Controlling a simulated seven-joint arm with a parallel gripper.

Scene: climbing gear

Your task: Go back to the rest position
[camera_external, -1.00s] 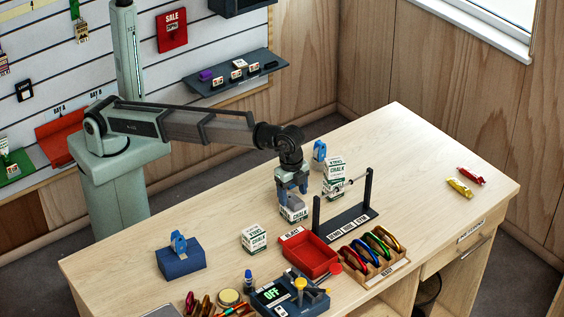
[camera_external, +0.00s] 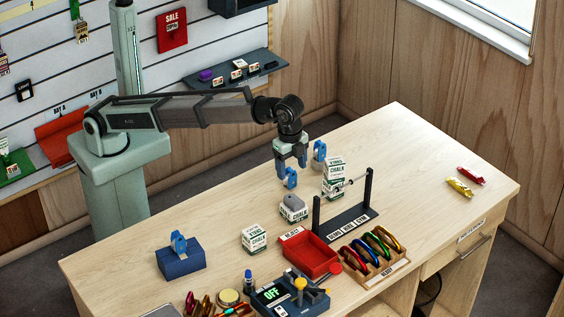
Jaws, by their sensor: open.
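My gripper (camera_external: 291,166) is open and points down above the table, with its fingers spread. A small blue device (camera_external: 291,178) shows just below and between the fingers; I cannot tell whether it stands behind them or touches them. Below it, a white and green chalk box (camera_external: 294,212) with a grey top stands on the table, clear of the gripper. Another chalk box (camera_external: 254,239) stands to its left and front. Stacked chalk boxes (camera_external: 334,178) stand to the right of my gripper, beside a second blue device (camera_external: 319,151).
A black stand (camera_external: 346,226) with a crossbar is to the right. A red tray (camera_external: 316,259), a wooden rack of coloured carabiners (camera_external: 383,268), a blue block (camera_external: 181,262) and a scale-like unit reading OFF (camera_external: 276,297) lie nearer the front. The table's back right is mostly clear.

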